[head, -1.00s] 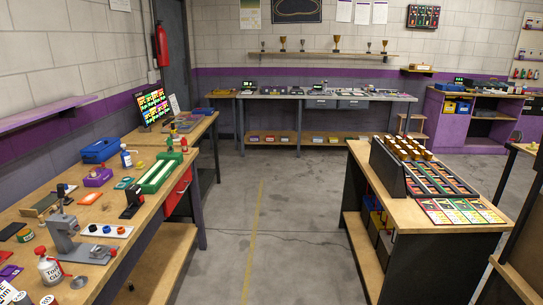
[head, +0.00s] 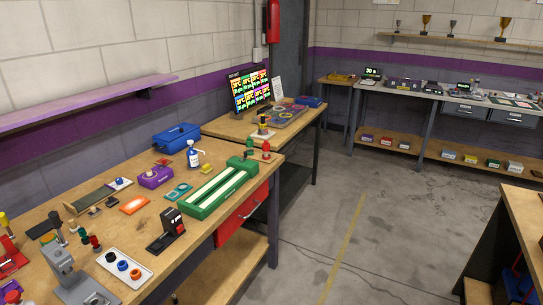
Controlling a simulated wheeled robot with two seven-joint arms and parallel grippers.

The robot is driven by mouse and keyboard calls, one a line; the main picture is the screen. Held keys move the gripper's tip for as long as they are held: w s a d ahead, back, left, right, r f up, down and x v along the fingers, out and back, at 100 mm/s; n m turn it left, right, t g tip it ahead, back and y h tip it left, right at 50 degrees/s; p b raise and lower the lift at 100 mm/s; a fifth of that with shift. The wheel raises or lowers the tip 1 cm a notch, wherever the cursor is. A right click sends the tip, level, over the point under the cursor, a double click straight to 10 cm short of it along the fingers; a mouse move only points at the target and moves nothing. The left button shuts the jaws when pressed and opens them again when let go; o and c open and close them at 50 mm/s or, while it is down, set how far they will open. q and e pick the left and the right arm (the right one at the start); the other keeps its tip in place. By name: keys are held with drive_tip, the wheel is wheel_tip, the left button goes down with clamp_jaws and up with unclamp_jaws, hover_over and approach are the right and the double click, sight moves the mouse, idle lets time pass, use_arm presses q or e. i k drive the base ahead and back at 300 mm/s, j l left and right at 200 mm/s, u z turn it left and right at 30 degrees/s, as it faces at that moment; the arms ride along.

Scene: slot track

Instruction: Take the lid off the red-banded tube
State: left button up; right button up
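I cannot make out for sure a tube with a red band and a lid. Small upright pieces stand on the left bench (head: 190,225): a dark red one (head: 95,243) and a dark green one beside it, behind the grey press. A red upright piece (head: 266,151) and a green one (head: 250,143) stand near the far end of the long green case (head: 240,181). At this size I cannot tell whether any of these is the tube. Neither of my grippers shows in the head view.
The bench holds a grey press (head: 65,268), a white tray (head: 139,272) with coloured rings, a black stand (head: 165,240), a purple box (head: 155,178), a pump bottle (head: 193,158) and a blue toolbox (head: 176,138). A red drawer (head: 242,213) is below. The floor (head: 330,220) right of it is clear.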

sight(266, 146)
drive_tip(key=i+l+u, duration=0.2)
drive_tip(key=i+l, duration=0.3)
drive_tip(key=i+l+u, duration=0.15)
drive_tip(key=i+l, duration=0.3)
drive_tip(key=i+l+u, duration=0.2)
drive_tip(key=i+l, duration=0.2)
drive_tip(key=l, duration=0.3)
